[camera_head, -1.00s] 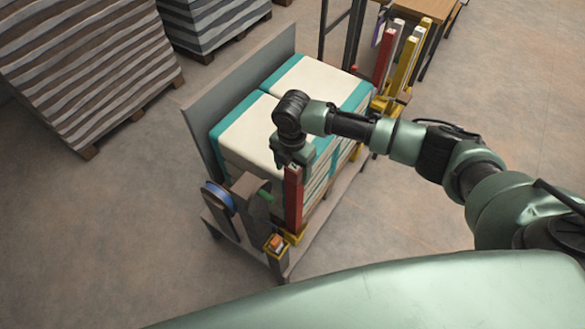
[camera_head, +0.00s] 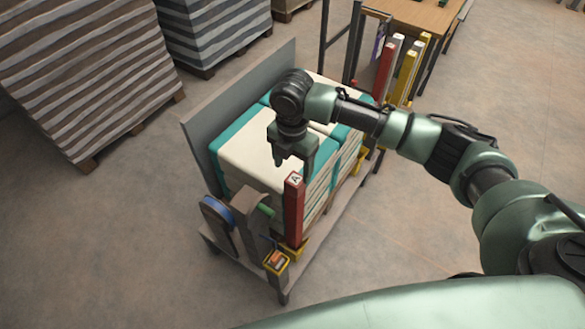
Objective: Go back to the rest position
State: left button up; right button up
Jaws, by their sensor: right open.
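My right gripper (camera_head: 293,160) is open and points down. It hangs just above and beside the top of a red upright box marked "A" (camera_head: 293,210), and a gap shows between them. The red box stands upright in a yellow holder (camera_head: 291,252) at the near corner of the cart. My right arm reaches in from the right over the cart. My left gripper is not in view.
The cart (camera_head: 325,222) carries white and teal sacks (camera_head: 240,150) and has a grey back panel (camera_head: 205,150). A blue reel (camera_head: 216,212) sits at its near end. Striped pallet stacks (camera_head: 85,70) stand left. A wooden table (camera_head: 415,14) stands behind. Floor at right is free.

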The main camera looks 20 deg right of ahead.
dwell(0.3)
jog(key=s+a+f+m+t+y, duration=0.2)
jog(key=s+a+f+m+y, duration=0.25)
jog(key=s+a+m, duration=0.5)
jog(key=s+d+f+m+t+h, duration=0.1)
jog(key=s+d+m+h, duration=0.3)
jog(key=s+d+m, duration=1.05)
notch_tip(320, 180, down, 29)
jog(key=s+b, duration=0.3)
jog(key=s+d+f+g+b, duration=0.1)
jog(key=s+f, duration=0.7)
jog(key=f, duration=0.1)
jog(key=s+d+f+g+b, duration=0.1)
jog(key=s+d+f, duration=0.1)
jog(key=s+f, duration=0.6)
jog(key=shift+d+f+n, duration=0.3)
jog(key=shift+f+n, duration=0.1)
jog(key=shift+f, duration=0.15)
